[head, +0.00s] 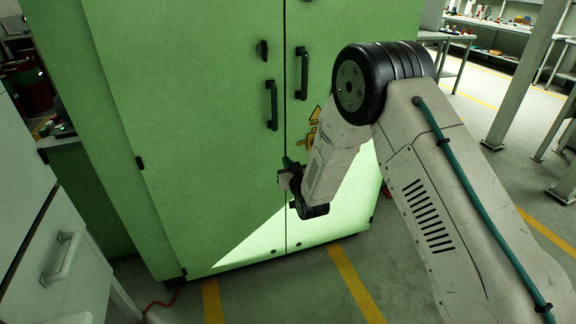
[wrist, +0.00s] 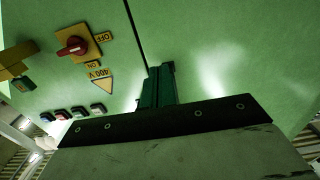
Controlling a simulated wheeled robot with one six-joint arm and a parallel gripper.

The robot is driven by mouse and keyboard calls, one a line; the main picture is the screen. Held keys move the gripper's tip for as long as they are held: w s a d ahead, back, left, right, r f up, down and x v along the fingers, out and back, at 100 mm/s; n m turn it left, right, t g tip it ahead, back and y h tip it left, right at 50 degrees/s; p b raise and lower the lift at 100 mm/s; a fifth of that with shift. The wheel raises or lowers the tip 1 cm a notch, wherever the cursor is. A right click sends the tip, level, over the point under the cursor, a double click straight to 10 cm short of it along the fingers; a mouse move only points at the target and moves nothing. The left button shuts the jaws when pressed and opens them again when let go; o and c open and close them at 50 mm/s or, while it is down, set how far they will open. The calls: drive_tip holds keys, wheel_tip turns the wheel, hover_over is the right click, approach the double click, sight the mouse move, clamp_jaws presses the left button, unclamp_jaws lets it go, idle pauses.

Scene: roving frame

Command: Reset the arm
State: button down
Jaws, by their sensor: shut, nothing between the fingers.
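My arm reaches forward from the right side of the head view and bends down at its black joint. My gripper (head: 287,163) is in front of the green cabinet (head: 190,130), near the seam between its two doors and below the handles. In the wrist view my gripper (wrist: 160,72) shows as dark green fingers close together and empty. The cabinet face (wrist: 215,60) fills most of that view. Whether the fingers touch the cabinet cannot be told.
The cabinet has two black door handles (head: 271,105). A red rotary switch (wrist: 74,46) and several push buttons are on its face. A pale drawer unit (head: 50,240) stands at left. Shelving and workbenches (head: 490,30) are at the back right. Floor with yellow lines (head: 355,284) is open in front.

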drive_tip(key=s+d+f+g+h, duration=0.2)
drive_tip(key=s+f+g, duration=0.4)
drive_tip(key=f, duration=0.3)
drive_tip(key=s+d+r+g+h, duration=0.1)
drive_tip(key=s+d+r+g, duration=0.1)
drive_tip(key=s+d+g, duration=0.25)
drive_tip(key=s+d+r+m+g+h, duration=0.1)
drive_tip(key=s+d+r, duration=0.5)
drive_tip(key=s+r, duration=0.4)
drive_tip(key=s+d+r+m+g, duration=0.1)
drive_tip(key=s+d+r+g, duration=0.1)
drive_tip(key=s+d+r, duration=0.4)
drive_tip(key=s+d+r+m+g+h, duration=0.1)
drive_tip(key=s+d+r, duration=0.6)
drive_tip(key=s+r, duration=0.8)
drive_tip(key=s+g, duration=0.1)
drive_tip(key=s, duration=0.9)
drive_tip(key=shift+s+r+m+h, duration=0.15)
drive_tip(key=shift+m+h, duration=0.15)
